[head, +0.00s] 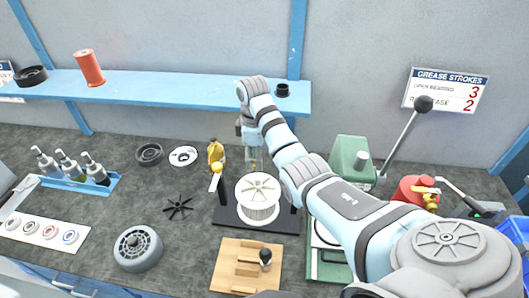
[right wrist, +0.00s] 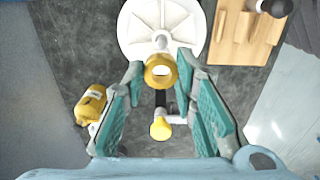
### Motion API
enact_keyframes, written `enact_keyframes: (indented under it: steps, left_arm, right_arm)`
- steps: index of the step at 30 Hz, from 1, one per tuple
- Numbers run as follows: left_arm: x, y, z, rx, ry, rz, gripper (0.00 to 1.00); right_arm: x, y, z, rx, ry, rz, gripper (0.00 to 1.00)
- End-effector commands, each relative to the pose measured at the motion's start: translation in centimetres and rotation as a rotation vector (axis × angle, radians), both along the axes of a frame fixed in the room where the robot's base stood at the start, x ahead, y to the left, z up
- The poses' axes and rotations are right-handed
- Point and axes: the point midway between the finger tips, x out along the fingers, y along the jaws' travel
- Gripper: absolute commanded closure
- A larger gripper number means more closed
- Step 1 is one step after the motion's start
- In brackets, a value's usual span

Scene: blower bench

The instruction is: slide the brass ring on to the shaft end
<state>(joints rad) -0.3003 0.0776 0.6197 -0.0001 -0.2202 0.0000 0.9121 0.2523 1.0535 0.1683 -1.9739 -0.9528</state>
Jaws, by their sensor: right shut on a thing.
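The brass ring (right wrist: 161,74) is between the fingertips of my right gripper (right wrist: 164,66), which is shut on it. In the right wrist view its hole shows, and the pale shaft end (right wrist: 161,41) appears just beyond it. Whether ring and shaft touch, I cannot tell. The shaft end stands at the hub of the white ribbed wheel (right wrist: 133,22). In the head view the white wheel (head: 257,208) sits on a dark stand, and my right gripper (head: 253,166) is just behind it. The ring is not clear there. My left gripper is not in view.
A yellow-topped post (head: 216,170) stands left of the wheel, with a yellow bottle-like object (head: 216,152) behind it. A wooden block (head: 245,264) lies in front. A green machine (head: 352,158) stands to the right. A black fan (head: 179,207) lies on the left.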

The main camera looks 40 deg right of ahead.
Motion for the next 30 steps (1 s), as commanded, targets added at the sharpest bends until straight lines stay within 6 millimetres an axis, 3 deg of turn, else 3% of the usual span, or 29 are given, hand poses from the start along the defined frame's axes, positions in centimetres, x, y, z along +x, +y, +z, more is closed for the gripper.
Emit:
enact_keyframes:
  steps: [11, 22, 30]
  left_arm:
    - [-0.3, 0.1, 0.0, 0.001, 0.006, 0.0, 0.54]
    - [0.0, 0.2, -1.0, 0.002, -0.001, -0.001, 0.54]
    - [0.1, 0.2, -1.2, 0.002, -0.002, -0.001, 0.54]
  right_arm:
    - [-0.3, -0.4, -0.3, -0.004, 0.001, -0.014, 1.0]
    - [-0.2, -0.2, -4.3, -0.004, 0.002, -0.011, 1.0]
    - [-0.2, -0.2, -5.1, -0.004, 0.0, -0.01, 1.0]
